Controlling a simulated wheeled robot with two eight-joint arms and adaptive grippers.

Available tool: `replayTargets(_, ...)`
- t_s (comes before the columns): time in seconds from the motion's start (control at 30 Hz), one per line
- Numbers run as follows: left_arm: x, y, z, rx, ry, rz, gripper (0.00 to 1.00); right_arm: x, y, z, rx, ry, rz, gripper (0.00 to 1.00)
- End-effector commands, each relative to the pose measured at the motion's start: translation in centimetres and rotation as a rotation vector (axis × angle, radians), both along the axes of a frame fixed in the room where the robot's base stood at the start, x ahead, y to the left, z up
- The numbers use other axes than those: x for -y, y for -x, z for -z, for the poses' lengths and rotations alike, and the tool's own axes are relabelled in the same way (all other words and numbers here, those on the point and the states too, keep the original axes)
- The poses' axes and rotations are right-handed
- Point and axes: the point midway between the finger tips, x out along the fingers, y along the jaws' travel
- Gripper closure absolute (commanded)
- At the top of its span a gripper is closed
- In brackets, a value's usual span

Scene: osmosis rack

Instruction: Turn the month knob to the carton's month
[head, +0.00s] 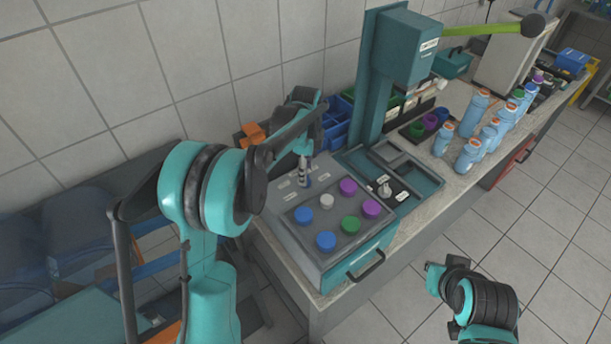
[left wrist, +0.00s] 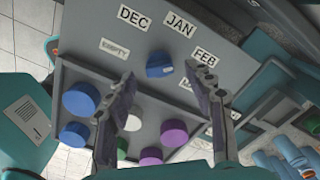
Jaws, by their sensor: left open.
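The month knob (left wrist: 159,64) is a blue knob on a grey panel, with DEC, JAN and FEB labels around its far side and more labels partly hidden. My left gripper (left wrist: 163,82) is open, pointing down at the panel, with its fingers on either side of the knob in the picture; I cannot tell whether they touch it. In the head view the left gripper (head: 303,170) is over the back of the grey panel (head: 270,210), and the knob is not clearly visible. I cannot pick out a carton with a readable month.
Blue, white, purple and green caps (head: 350,225) sit in a tray in front of the knob. A teal press (head: 405,45) with a green lever stands behind to the right. Several blue bottles (head: 443,140) line the counter further right.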

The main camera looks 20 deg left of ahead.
Motion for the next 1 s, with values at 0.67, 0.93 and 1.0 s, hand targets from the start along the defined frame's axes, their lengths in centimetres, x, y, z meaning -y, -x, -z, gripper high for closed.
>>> replayTargets(0.67,0.0,0.0,-8.8,0.0,0.0,0.0,0.47,0.0,0.0,0.0,0.0,0.0,0.0,1.0)
replayTargets(0.93,0.0,0.0,-8.8,0.0,0.0,0.0,0.47,0.0,0.0,0.0,0.0,0.0,0.0,1.0)
replayTargets(1.0,0.0,0.0,-8.8,0.0,0.0,-0.001,0.47,0.0,0.0,0.0,0.0,0.0,0.0,1.0)
